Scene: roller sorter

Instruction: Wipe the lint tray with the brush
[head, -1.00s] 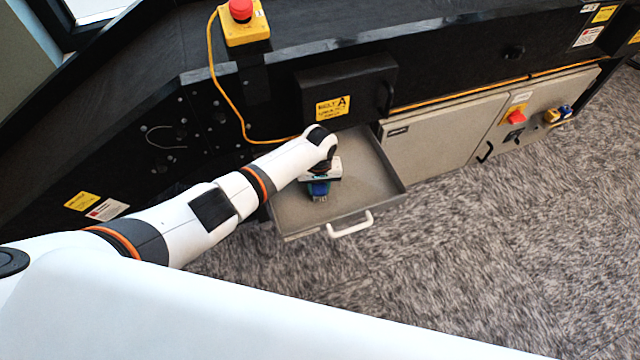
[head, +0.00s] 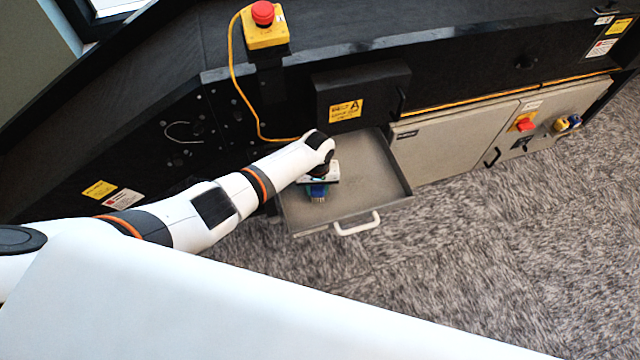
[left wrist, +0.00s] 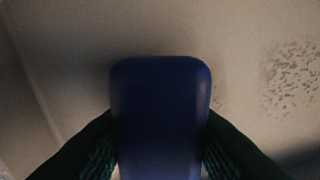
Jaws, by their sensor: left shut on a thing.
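The lint tray (head: 372,192) is a grey drawer pulled out from the machine, with a white handle at its front. My left gripper (head: 318,188) is over the left part of the tray and is shut on the blue brush (head: 317,194). In the left wrist view the brush's blue back (left wrist: 160,115) sits between the two dark green fingers (left wrist: 160,150). Its bristles are hardly visible, so I cannot tell whether they touch the tray floor. A patch of dark lint specks (left wrist: 292,78) lies on the tray floor at the right of the left wrist view. My right gripper is not in view.
A black box with a yellow label (head: 346,110) overhangs the tray's back. A yellow emergency-stop box (head: 264,28) with a cable stands above. A closed grey cabinet (head: 450,143) adjoins the tray on the right. Carpet in front is clear.

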